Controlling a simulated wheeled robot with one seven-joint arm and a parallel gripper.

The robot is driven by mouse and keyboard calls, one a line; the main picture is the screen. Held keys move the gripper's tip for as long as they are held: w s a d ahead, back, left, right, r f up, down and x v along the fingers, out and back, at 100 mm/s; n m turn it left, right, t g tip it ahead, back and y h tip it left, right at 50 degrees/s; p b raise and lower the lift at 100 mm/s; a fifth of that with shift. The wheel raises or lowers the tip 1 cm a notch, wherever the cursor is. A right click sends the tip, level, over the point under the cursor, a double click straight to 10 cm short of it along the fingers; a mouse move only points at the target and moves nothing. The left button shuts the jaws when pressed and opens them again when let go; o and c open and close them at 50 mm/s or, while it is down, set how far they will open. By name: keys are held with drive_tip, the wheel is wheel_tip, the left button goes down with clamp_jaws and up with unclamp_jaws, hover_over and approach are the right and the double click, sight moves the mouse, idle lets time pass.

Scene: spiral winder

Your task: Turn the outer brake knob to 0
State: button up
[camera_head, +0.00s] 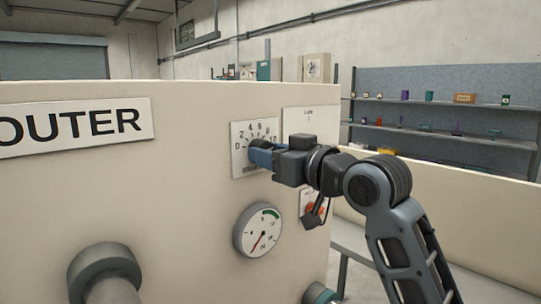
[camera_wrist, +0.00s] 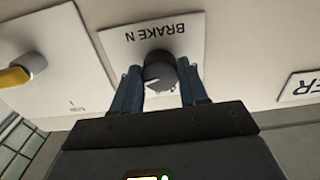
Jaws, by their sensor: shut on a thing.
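The outer brake dial plate (camera_head: 241,166) is on the cream panel, with numbers from 0 at its left round to 10 at its right. The dark brake knob (camera_head: 257,143) is at its middle, partly hidden by my gripper (camera_head: 260,153). In the wrist view, the brake knob (camera_wrist: 158,74) sits between the two blue fingers of my gripper (camera_wrist: 157,68), which is shut on it. The plate (camera_wrist: 118,42) shows upside-down lettering there. A white mark shows on the knob's lower part in this view. I cannot tell which number it points at.
A large "OUTER" sign (camera_head: 75,127) is left of the dial. A round gauge (camera_head: 258,230) is below it, and a grey-green cylinder (camera_head: 104,270) is at lower left. A plate with a yellow handle (camera_wrist: 16,76) is beside the dial. Shelves (camera_head: 440,100) stand far behind.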

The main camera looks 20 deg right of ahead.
drive_tip(key=shift+f, duration=0.1)
drive_tip(key=shift+n+b, duration=9.45)
drive_tip(key=shift+n, duration=5.35)
